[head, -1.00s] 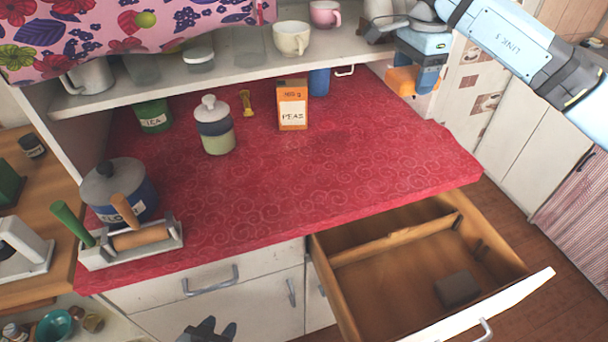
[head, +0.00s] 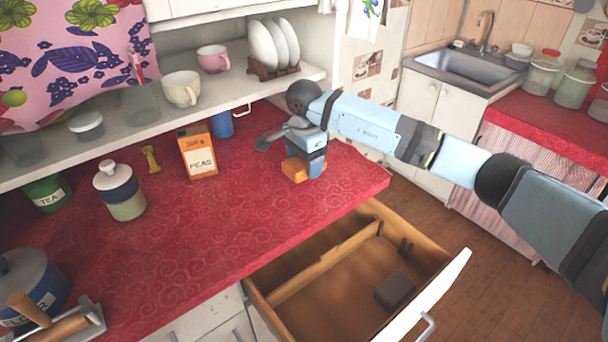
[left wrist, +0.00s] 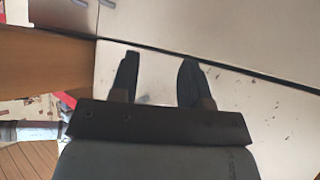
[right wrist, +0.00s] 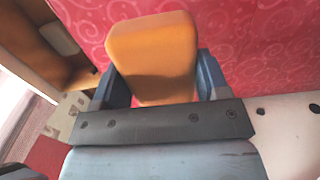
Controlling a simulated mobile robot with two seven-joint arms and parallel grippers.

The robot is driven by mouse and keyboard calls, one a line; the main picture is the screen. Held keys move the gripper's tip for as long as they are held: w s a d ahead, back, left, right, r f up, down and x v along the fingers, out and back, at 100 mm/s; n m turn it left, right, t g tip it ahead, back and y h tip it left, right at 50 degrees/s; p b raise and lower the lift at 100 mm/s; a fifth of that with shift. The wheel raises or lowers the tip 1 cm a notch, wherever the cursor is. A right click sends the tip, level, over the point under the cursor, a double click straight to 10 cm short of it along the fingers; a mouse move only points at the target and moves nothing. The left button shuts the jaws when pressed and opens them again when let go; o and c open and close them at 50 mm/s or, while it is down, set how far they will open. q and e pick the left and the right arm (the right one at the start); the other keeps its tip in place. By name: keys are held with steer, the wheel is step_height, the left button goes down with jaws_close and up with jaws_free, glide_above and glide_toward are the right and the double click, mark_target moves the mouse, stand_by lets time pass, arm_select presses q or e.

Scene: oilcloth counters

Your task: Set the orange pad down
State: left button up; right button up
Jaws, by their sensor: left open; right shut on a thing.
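The orange pad (head: 297,168) is in my right gripper (head: 305,165), over the right part of the red counter (head: 250,215) in the head view. In the right wrist view the pad (right wrist: 152,55) is a rounded block between the two blue fingers, with red cloth behind it. I cannot tell whether the pad touches the counter. My left gripper (left wrist: 160,80) is open and empty in front of a pale cabinet face in the left wrist view; it is out of the head view.
An open drawer (head: 340,285) with a dark block (head: 395,291) inside juts out below the counter's right front edge. An orange peas box (head: 198,152), a blue cup (head: 221,124) and a lidded jar (head: 120,192) stand to the left. Counter in front of the box is clear.

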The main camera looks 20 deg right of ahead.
mark_target(304, 186)
steer(key=shift+f, duration=2.2)
steer(key=shift+f, duration=0.25)
steer(key=o, duration=0.9)
steer(key=shift+r, duration=0.1)
steer(key=shift+r, duration=0.1)
step_height(304, 186, up, 12)
steer(key=shift+r+b, duration=0.1)
steer(key=shift+b, duration=0.25)
